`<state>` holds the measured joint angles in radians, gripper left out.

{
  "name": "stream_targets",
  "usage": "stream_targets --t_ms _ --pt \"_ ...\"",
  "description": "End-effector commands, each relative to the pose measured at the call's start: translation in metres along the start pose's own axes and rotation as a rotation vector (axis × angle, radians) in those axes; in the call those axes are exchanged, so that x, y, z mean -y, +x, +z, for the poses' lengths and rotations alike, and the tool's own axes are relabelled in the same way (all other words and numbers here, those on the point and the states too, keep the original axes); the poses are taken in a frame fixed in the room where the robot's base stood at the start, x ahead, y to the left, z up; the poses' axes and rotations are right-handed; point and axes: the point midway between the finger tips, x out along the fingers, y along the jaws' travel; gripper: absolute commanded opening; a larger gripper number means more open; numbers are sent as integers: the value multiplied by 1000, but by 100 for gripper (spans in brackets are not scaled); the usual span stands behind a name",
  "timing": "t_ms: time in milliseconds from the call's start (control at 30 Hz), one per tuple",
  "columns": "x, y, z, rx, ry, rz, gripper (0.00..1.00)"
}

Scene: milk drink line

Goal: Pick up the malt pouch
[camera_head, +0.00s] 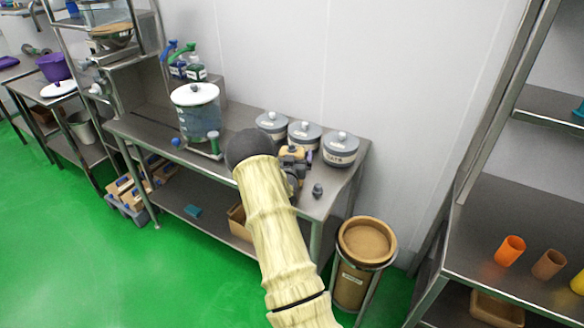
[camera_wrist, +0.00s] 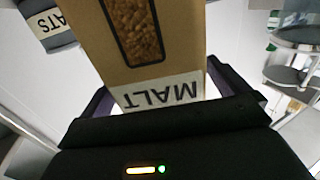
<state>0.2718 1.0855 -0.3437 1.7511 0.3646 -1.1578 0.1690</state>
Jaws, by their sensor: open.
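The malt pouch (camera_wrist: 180,60) is a tan pack with a dark-edged window showing brown grains and a white MALT label, which reads upside down in the wrist view. It fills the upper middle of that view. My gripper (camera_wrist: 165,98) is open, with one finger on each side of the pouch's labelled end. I cannot tell whether either finger touches it. In the head view my gripper (camera_head: 293,168) is over the right part of the steel table (camera_head: 325,205). A little of the tan pouch (camera_head: 290,151) shows behind it; the rest is hidden.
Three grey lidded canisters stand behind the gripper; the right one (camera_head: 341,150) is close, and its label shows in the wrist view (camera_wrist: 48,22). A small dark knob-like item (camera_head: 318,190) is at the front. A glass vessel (camera_head: 198,115) stands left, a brown bin (camera_head: 366,240) right.

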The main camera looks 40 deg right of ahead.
Motion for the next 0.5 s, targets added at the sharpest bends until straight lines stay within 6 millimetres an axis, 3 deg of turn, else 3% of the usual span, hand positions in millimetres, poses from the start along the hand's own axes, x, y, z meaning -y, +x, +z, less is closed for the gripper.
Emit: stream_targets --t_ms 200,500 --pt "0 0 0 0 0 0 100" --pt "-2 0 0 0 0 2 41"
